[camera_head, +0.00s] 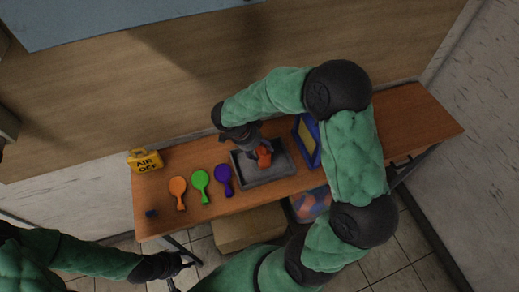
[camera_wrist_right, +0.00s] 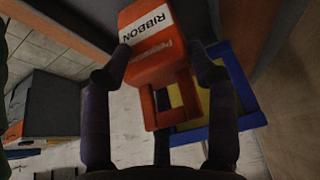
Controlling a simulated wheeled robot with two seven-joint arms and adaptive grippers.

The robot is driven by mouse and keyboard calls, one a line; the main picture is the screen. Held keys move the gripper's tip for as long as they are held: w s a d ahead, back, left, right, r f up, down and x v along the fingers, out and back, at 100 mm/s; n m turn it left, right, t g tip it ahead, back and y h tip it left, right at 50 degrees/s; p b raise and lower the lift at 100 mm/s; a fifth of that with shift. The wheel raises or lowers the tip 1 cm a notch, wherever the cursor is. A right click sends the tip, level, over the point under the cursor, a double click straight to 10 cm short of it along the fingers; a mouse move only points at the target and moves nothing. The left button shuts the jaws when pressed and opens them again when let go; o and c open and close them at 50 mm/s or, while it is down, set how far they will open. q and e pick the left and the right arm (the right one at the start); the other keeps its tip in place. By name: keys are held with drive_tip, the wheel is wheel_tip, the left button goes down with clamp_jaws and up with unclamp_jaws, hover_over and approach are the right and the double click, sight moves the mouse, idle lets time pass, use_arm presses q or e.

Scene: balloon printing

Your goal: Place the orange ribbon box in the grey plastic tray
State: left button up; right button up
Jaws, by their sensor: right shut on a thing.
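The orange ribbon box (camera_head: 264,157) is over the grey plastic tray (camera_head: 262,182) in the head view. The frames do not show clearly whether it touches the tray floor. My right gripper (camera_head: 257,149) is shut on the box. In the right wrist view, the box (camera_wrist_right: 152,70), with "RIBBON" on a white label, sits between the two fingers of my right gripper (camera_wrist_right: 163,62). My left gripper (camera_head: 188,262) is low at the table's front left, away from the tray; its fingers are too small to read.
Orange (camera_head: 178,188), green (camera_head: 200,181) and purple (camera_head: 224,175) balloon-shaped paddles lie left of the tray. A yellow "AIR OFF" block (camera_head: 146,162) stands at the table's left end. A blue-framed yellow panel (camera_head: 308,140) stands right of the tray. The table's right end (camera_head: 415,120) is clear.

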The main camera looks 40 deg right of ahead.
drive_tip(key=shift+f, duration=0.45)
drive_tip(key=shift+f, duration=0.1)
drive_tip(key=o, duration=1.6)
